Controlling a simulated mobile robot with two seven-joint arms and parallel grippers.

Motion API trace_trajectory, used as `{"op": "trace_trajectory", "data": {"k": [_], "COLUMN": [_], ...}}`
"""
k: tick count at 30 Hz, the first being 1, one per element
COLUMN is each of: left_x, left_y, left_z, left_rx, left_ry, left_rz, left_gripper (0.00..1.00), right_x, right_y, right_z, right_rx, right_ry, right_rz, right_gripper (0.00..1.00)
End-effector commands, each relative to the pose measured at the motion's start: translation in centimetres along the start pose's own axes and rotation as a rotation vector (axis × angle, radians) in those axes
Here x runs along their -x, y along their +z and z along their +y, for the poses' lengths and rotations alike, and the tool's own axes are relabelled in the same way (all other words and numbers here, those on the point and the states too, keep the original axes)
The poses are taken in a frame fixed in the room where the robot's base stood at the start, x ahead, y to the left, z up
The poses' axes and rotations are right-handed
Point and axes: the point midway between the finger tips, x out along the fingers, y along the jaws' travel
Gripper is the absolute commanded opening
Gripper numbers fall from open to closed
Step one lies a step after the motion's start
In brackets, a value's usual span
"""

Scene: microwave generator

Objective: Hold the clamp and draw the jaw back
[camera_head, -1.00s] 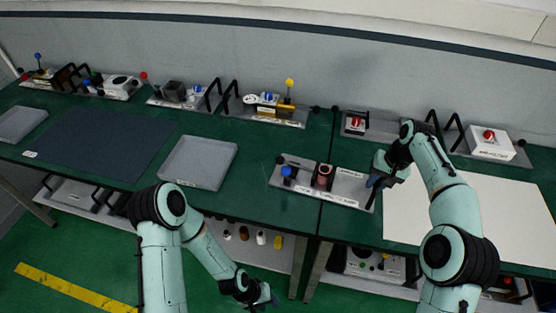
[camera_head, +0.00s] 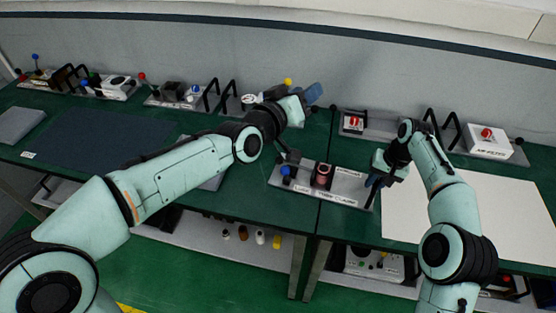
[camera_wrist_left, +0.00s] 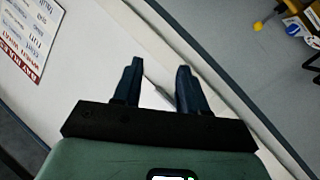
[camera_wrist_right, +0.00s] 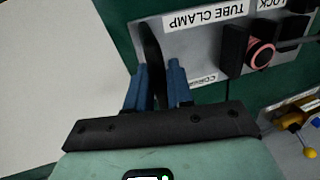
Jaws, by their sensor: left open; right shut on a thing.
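The tube clamp is a grey plate (camera_head: 343,187) with printed labels on the green bench, holding a blue knob (camera_head: 287,171), black blocks and a pink-rimmed round part (camera_head: 322,177). My right gripper (camera_head: 373,181) is shut on the black handle at the plate's right end. The handle (camera_wrist_right: 151,48) stands between its fingers in the right wrist view, next to the "TUBE CLAMP" label (camera_wrist_right: 205,17). My left gripper (camera_head: 313,93) is open and empty, raised above the back of the bench, up from the clamp. In the left wrist view its fingers (camera_wrist_left: 160,88) are apart. I cannot make out which part is the jaw.
A row of other devices stands along the bench's back edge, including a red-switch box (camera_head: 490,141). A white sheet (camera_head: 470,215) lies right of the clamp. A dark mat (camera_head: 95,145) lies at the left. My left arm crosses above the bench and covers much of a grey tray.

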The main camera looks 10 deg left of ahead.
Motion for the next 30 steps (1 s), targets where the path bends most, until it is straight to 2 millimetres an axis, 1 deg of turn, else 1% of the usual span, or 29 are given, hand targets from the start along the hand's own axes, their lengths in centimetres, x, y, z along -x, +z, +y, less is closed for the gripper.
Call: {"op": "trace_trajectory", "data": {"k": [1,2,3,4,5,6,8,9,11,12,14,15,17,18,20,21,24,27,30], "left_x": [0.7,1.1,1.8,2.4,1.8,1.0,0.2,-0.2,-0.8,-1.1,-1.4,-1.6,-1.6,-1.4,-0.9,-0.5,0.8,2.2,3.1], "left_y": [-2.7,-4.3,-6.3,-7.7,-7.3,-6.2,-5.2,-4.5,-3.2,-2.3,-0.4,0.9,3.4,5.2,7.9,9.7,13.8,17.0,18.9], "left_z": [1.2,1.8,2.6,3.2,1.9,-0.5,-3.0,-4.7,-7.2,-9.0,-11.8,-13.7,-16.5,-18.2,-20.5,-21.9,-24.3,-25.7,-26.4], "left_rx": [-0.029,-0.047,-0.069,-0.086,-0.083,-0.07,-0.055,-0.046,-0.027,-0.014,0.011,0.031,0.068,0.099,0.149,0.186,0.278,0.358,0.413], "left_ry": [0.018,0.027,0.037,0.045,0.028,0.006,-0.013,-0.022,-0.033,-0.037,-0.041,-0.039,-0.031,-0.023,-0.007,0.004,0.032,0.053,0.065], "left_rz": [0.069,0.11,0.161,0.2,0.198,0.187,0.186,0.184,0.178,0.17,0.151,0.135,0.1,0.073,0.024,-0.009,-0.094,-0.165,-0.213], "left_gripper": [0.42,0.42,0.42,0.42,0.42,0.42,0.42,0.42,0.42,0.42,0.42,0.42,0.42,0.42,0.42,0.42,0.42,0.42,0.42], "right_x": [-0.7,-0.7,-0.8,-0.8,-0.8,-0.8,-0.8,-0.8,-0.8,-0.8,-0.7,-0.7,-0.7,-0.7,-0.7,-0.7,-0.7,-0.7,-0.6], "right_y": [0.2,0.2,0.2,0.2,0.2,0.2,0.2,0.2,0.2,0.2,0.2,0.1,0.1,0.1,0.1,0.1,0.1,0.1,0.1], "right_z": [0.5,0.5,0.5,0.5,0.5,0.5,0.4,0.4,0.4,0.4,0.4,0.3,0.3,0.3,0.3,0.3,0.2,0.2,0.2], "right_rx": [-0.004,-0.004,-0.004,-0.004,-0.004,-0.004,-0.003,-0.003,-0.003,-0.003,-0.003,-0.002,-0.002,-0.002,-0.002,-0.002,-0.002,-0.001,-0.001], "right_ry": [0.01,0.01,0.01,0.01,0.01,0.009,0.009,0.009,0.009,0.008,0.008,0.008,0.007,0.007,0.006,0.006,0.006,0.005,0.004], "right_rz": [-0.013,-0.013,-0.013,-0.013,-0.013,-0.013,-0.013,-0.013,-0.013,-0.012,-0.012,-0.011,-0.011,-0.01,-0.01,-0.009,-0.009,-0.008,-0.007], "right_gripper": [0.0,0.0,0.0,0.0,0.0,0.0,0.0,0.0,0.0,0.0,0.0,0.0,0.0,0.0,0.0,0.0,0.0,0.0,0.0]}}
